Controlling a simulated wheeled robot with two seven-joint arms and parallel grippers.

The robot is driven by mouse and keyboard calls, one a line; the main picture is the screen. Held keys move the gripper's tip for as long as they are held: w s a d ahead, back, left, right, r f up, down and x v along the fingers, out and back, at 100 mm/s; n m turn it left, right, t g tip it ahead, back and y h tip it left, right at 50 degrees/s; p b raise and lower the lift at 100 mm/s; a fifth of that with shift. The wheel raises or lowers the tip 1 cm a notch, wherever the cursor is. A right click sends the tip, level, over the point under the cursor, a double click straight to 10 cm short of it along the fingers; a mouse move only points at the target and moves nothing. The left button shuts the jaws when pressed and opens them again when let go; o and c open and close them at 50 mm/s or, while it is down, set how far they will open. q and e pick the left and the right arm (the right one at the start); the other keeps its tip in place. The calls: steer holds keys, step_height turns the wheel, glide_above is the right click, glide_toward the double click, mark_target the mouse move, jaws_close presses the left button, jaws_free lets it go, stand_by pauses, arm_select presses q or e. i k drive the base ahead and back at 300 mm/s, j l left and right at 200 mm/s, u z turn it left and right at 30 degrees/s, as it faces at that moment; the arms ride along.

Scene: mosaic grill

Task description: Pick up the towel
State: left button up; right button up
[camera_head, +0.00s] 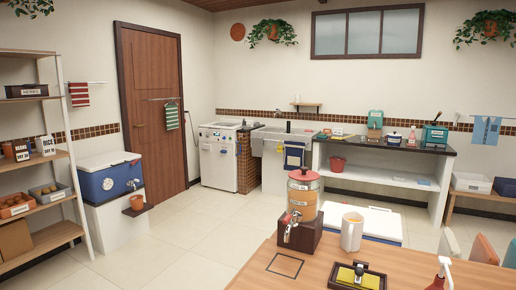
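Several hanging cloths look like towels, and I cannot tell which one the task means. A red, white and green striped towel (79,94) hangs from a rail on the left wall. A green and white striped towel (172,116) hangs from a bar across the brown door. A light blue cloth (486,132) hangs from a rail on the right wall. A dark blue and white cloth (294,156) hangs at the front of the sink. Neither of my grippers is in view.
A wooden table (300,264) with a drink dispenser (303,195) and white mug (352,232) fills the foreground. Shelves (40,160) and a blue cooler (108,183) stand left. A white washer (218,160) stands beside the door. Tiled floor (190,225) is clear in the middle.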

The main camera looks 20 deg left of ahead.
mark_target(257, 144)
steer(key=i+j+u, duration=0.15)
steer(key=j+u, duration=0.2)
steer(key=j, duration=0.15)
steer(key=i+j+u, duration=0.15)
steer(key=j+u, duration=0.15)
steer(key=j, duration=0.15)
steer(key=i+j+u, duration=0.55)
steer(key=j+u, duration=0.15)
steer(key=i+j+u, duration=0.1)
steer(key=i+j, duration=0.15)
steer(key=i, duration=0.15)
steer(key=i+j+u, duration=0.1)
steer(key=i+j, duration=0.15)
steer(key=i, duration=0.15)
steer(key=i+l+z, duration=0.1)
steer(key=i+z, duration=0.65)
steer(key=i+j+z, duration=0.15)
steer(key=z, duration=0.25)
steer(key=i+z, duration=0.4)
steer(key=i, duration=1.75)
steer(key=i+j+z, duration=0.1)
steer(key=i, duration=0.5)
steer(key=i+j, duration=0.15)
steer(key=i, duration=0.5)
steer(key=i+j+z, duration=0.1)
steer(key=i, duration=0.5)
steer(key=i+z, duration=0.15)
steer(key=i, duration=2.2)
